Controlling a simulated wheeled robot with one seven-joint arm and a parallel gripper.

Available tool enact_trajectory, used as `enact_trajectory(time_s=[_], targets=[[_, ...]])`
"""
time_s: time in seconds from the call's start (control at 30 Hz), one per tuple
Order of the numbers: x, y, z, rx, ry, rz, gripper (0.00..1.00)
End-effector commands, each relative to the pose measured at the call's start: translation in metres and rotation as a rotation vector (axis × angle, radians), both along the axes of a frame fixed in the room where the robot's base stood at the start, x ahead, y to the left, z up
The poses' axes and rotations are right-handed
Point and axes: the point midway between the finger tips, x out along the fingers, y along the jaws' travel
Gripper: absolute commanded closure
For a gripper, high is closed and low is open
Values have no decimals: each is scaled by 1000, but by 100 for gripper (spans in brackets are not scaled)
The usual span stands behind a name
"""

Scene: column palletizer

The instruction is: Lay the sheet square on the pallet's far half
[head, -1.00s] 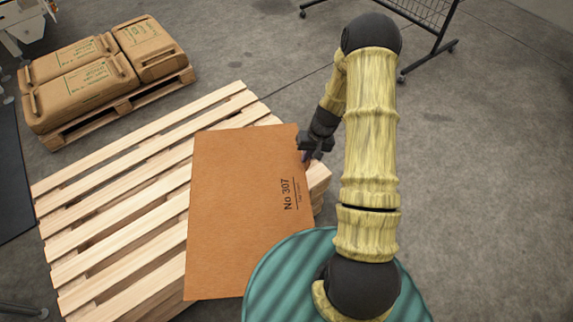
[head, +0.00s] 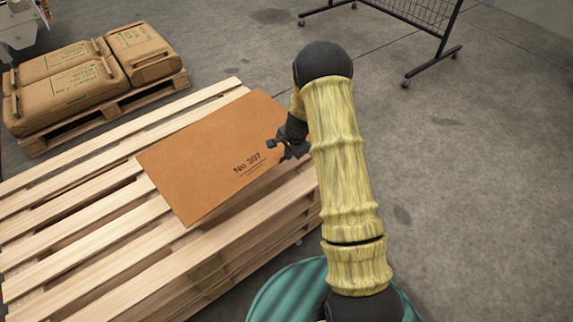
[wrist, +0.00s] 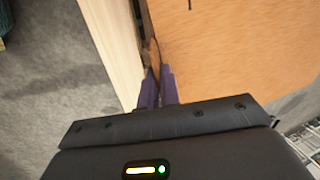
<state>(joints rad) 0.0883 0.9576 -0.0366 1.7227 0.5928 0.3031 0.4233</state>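The brown sheet (head: 205,148), printed "No 307", is over the right part of the wooden pallet (head: 70,250) in the head view. Its long edges run roughly along the slats, slightly turned from them. I cannot tell if it lies flat on the slats or hovers just above. My gripper (head: 283,147) is at the sheet's right edge. In the wrist view the purple fingers of my gripper (wrist: 159,88) are close together on the edge of the sheet (wrist: 230,50), with a pale slat (wrist: 112,40) to the left.
A smaller pallet with several brown sacks (head: 70,85) stands at upper left. A black wire rack on wheels (head: 415,20) stands at upper right. My green ribbed base is at the bottom. The grey floor (head: 470,200) to the right is clear.

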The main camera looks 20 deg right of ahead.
Motion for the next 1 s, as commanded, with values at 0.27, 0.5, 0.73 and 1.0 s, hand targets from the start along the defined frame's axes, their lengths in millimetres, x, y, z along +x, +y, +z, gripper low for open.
enact_trajectory(time_s=[0.27, 0.5, 0.73, 1.0], targets=[[11, 5, -15, 1, -1, -95, 100], [10, 5, -14, 1, 0, -94, 100], [10, 6, -24, 1, 0, -93, 100], [10, 6, -50, 1, 0, -93, 100]])
